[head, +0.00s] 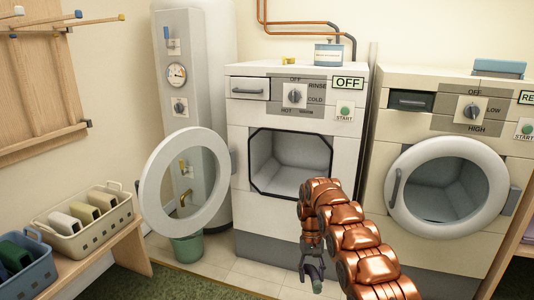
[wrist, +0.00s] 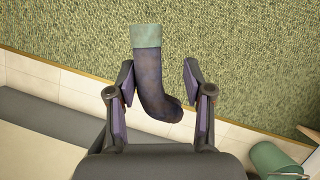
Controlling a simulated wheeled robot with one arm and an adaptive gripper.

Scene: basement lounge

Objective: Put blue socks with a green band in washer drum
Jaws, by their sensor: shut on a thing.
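A dark blue sock (wrist: 155,85) with a green band (wrist: 146,36) hangs between the fingers of my gripper (wrist: 160,85) in the wrist view. My gripper is shut on it, and the band points away from my palm. In the head view, my gripper (head: 312,268) is low in front of the middle machine, the washer (head: 265,215), below its opening. The sock is small and dark there. The washer drum (head: 291,158) shows as a grey, empty-looking cavity, with its round door (head: 154,205) swung open to the left.
A second machine (head: 405,135) with a shut round door stands at the right. A beige basket (head: 92,233) and a blue basket (head: 42,279) with folded socks sit on a bench at the left. A green bin (head: 187,248) stands on the floor behind the open door.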

